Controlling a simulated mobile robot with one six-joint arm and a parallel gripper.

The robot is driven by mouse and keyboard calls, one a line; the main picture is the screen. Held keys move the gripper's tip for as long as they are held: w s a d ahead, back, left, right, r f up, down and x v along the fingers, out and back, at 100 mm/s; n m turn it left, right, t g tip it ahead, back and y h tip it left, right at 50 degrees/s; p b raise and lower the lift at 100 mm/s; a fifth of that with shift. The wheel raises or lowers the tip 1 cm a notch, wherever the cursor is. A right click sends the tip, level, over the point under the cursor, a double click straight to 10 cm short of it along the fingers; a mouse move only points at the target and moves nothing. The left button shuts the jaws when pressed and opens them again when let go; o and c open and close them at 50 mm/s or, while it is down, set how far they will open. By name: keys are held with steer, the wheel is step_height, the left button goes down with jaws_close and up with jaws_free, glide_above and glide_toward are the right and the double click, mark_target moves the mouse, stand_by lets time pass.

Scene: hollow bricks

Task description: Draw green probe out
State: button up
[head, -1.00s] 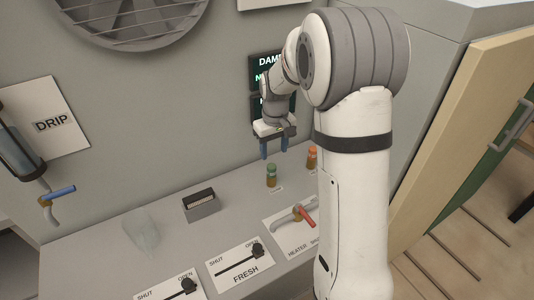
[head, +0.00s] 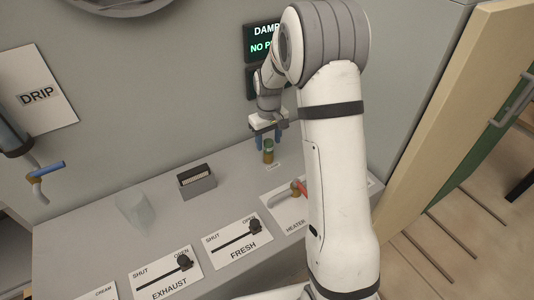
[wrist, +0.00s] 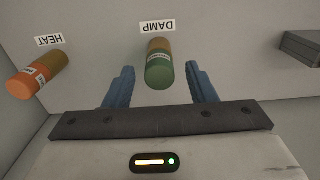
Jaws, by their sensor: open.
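The green probe (head: 268,151) stands upright on the grey bench, with a green top and an orange-brown lower part. In the wrist view the green probe (wrist: 159,66) lies beside a DAMP label, between the two blue fingers and slightly beyond their tips. My gripper (head: 269,139) is open just above and around the probe's top in the head view. My gripper (wrist: 160,80) shows no contact with the probe. The orange probe (wrist: 36,77) stands to the left in the wrist view, by a HEAT label; my arm hides it in the head view.
A dark slotted box (head: 197,182) and a clear bag-like object (head: 135,211) sit left on the bench. FRESH (head: 237,240) and EXHAUST (head: 165,270) sliders line the front. A heater valve (head: 297,188) is partly behind my arm. The wall rises close behind the probe.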

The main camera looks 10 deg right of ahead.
step_height(320, 180, down, 2)
steer(key=shift+b, duration=0.4)
stand_by(0.3)
steer(key=c, duration=1)
steer(key=shift+r, duration=0.1)
steer(key=shift+r, duration=0.2)
steer(key=shift+w+r+p, duration=0.1)
steer(key=shift+r+p, duration=1.35)
steer(key=shift+r, duration=0.8)
steer(key=shift+r, duration=0.2)
